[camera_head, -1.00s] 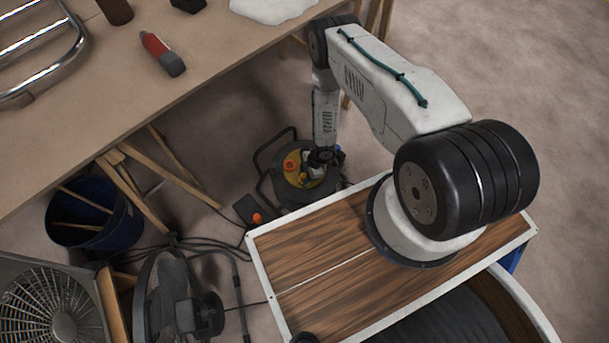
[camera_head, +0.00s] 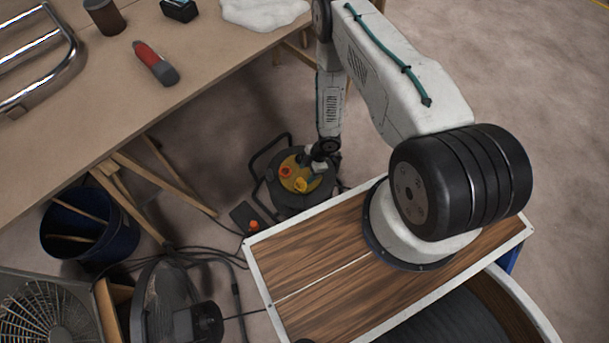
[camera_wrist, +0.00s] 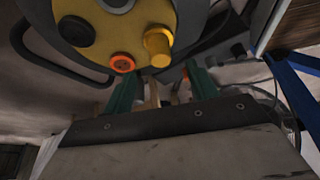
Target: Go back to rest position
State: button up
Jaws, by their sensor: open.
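My gripper shows in the wrist view (camera_wrist: 162,88) as two green fingers set apart, with nothing held between them. In the head view my arm reaches out past the wooden deck and bends down beside the workbench. Its end is over the right part of a cable reel (camera_head: 293,168) on the floor, and the fingertips are too small to make out there. The reel has a yellow face with orange and yellow parts and a dark frame. It also fills the top of the wrist view (camera_wrist: 128,22), beyond the fingers. I cannot tell whether they touch it.
A workbench (camera_head: 70,135) holds a red-handled tool (camera_head: 155,63), a dark cup (camera_head: 104,16) and a chrome rack (camera_head: 62,75). Below are wooden trestle legs, a blue bucket (camera_head: 118,235), fans (camera_head: 165,305) and loose cables. Floor at the upper right is clear.

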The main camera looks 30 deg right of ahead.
dwell(0.6)
jog(key=s+d+r+m+g+h, duration=0.3)
jog(key=d+r+m+h, duration=0.25)
jog(key=d, duration=0.25)
jog(key=w+d+r+m+g+h, duration=0.1)
jog(key=d+r+m, duration=0.15)
jog(key=r, duration=1.35)
jog(key=w+d+r+m+h, duration=0.15)
jog(key=r+m, duration=0.25)
jog(key=r, duration=1.1)
jog(key=s+a+r+m+t+y, duration=0.1)
jog(key=s+a+r, duration=0.3)
jog(key=s+r, duration=0.3)
jog(key=s+a+r+m+t+y, duration=0.1)
jog(key=s+a+r, duration=0.3)
jog(key=r, duration=1.4)
jog(key=s+a+r+m+t+y, duration=0.1)
jog(key=s+a+r+m+t, duration=0.2)
jog(key=s+r, duration=0.7)
notch_tip(320, 180, up, 3)
jog(key=shift+a+f, duration=0.1)
jog(key=shift+a, duration=0.4)
